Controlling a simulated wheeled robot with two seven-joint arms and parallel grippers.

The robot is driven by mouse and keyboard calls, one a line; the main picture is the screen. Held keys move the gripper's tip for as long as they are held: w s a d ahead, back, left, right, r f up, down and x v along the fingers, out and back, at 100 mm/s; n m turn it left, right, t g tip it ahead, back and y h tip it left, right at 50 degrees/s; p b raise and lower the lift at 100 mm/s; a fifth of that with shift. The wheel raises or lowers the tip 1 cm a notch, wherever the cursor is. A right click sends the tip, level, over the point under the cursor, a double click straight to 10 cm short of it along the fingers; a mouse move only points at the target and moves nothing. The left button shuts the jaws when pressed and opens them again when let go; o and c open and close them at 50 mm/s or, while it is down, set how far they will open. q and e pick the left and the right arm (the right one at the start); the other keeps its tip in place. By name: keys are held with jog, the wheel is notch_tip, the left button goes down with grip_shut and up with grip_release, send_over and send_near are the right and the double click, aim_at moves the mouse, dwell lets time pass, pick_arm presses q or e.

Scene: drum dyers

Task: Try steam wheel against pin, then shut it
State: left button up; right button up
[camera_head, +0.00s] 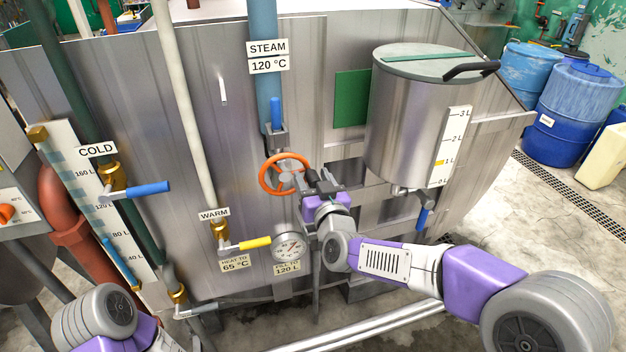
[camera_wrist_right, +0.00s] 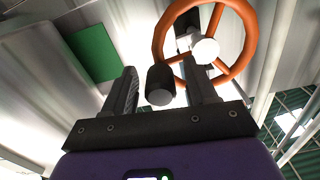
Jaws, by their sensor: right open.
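The orange steam wheel (camera_head: 264,178) is on the blue steam pipe (camera_head: 262,25), below its blue handle (camera_head: 276,112). My right gripper (camera_head: 312,177) is open at the wheel's right side. In the right wrist view the wheel (camera_wrist_right: 248,45) is beyond the open fingers (camera_wrist_right: 160,66), with the right finger overlapping its lower rim. I cannot tell whether they touch. No pin can be made out for sure. My left gripper is out of view.
A steel drum (camera_head: 405,115) with a black handle is right of the wheel. A yellow WARM lever (camera_head: 255,243) and round gauge (camera_head: 289,247) are below it. A blue COLD lever (camera_head: 148,190) is at left. Blue barrels (camera_head: 575,110) stand far right on open floor.

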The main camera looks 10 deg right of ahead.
grip_shut()
dwell(0.3)
jog(key=shift+f+m+b, duration=0.45)
jog(key=shift+m+b, duration=0.25)
jog(key=shift+b, duration=0.45)
jog(key=shift+r, duration=0.1)
grip_release()
jog(key=shift+s, duration=0.1)
